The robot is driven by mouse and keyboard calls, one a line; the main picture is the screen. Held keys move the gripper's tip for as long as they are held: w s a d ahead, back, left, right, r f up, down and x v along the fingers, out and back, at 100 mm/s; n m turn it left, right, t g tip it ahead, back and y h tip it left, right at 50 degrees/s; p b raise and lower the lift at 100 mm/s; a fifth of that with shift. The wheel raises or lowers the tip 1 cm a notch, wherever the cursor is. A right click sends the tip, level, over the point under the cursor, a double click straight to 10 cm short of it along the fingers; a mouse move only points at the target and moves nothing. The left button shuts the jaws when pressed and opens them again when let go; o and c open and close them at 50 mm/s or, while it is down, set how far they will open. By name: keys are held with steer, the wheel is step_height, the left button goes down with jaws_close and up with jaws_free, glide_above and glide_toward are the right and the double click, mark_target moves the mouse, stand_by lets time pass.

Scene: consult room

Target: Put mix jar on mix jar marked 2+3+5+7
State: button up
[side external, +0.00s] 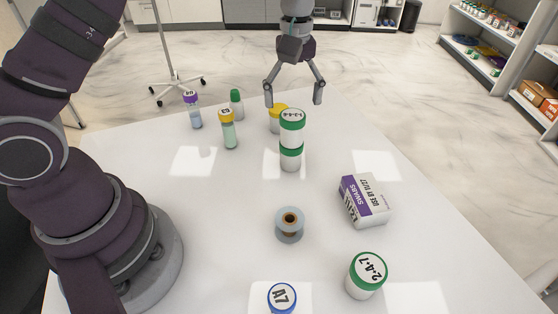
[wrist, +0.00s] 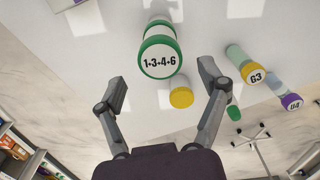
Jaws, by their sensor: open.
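A white jar with a green lid (side external: 291,128) stands on top of another green-lidded white jar (side external: 290,160), stacked upright on the table. The wrist view shows the upper lid (wrist: 161,58), marked 1+3+4+6; the lower jar's top is covered, so its marking is hidden. A third green-lidded jar (side external: 366,275), marked 2+4+7, stands at the front right. No visible lid reads 2+3+5+7. My gripper (side external: 293,98) is open and empty, above and just behind the stack. In the wrist view its spread fingers (wrist: 163,78) are apart from the jars.
A yellow-lidded container (side external: 277,120) stands close behind the stack. Tubes with yellow (side external: 229,130), purple (side external: 194,110) and green (side external: 236,103) caps stand to the left. A swab box (side external: 364,200), a tape roll (side external: 289,225) and a blue-rimmed A7 container (side external: 282,298) are nearer.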

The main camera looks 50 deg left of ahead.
mark_target(291, 115)
step_height(291, 115, up, 6)
steer(key=shift+f, duration=0.25)
steer(key=s+a+r+m+t, duration=0.1)
steer(key=s+r+m+t, duration=0.2)
steer(key=s+r+m, duration=0.45)
steer(key=s+f+m+t, duration=0.2)
steer(key=s+f, duration=0.3)
steer(key=s, duration=0.4)
steer(key=shift+s+a+f+m+t, duration=0.15)
steer(key=shift+a+f+m+t, duration=0.15)
steer(key=shift+a+m, duration=0.25)
steer(key=shift+o, duration=0.2)
steer(key=shift+d, duration=0.1)
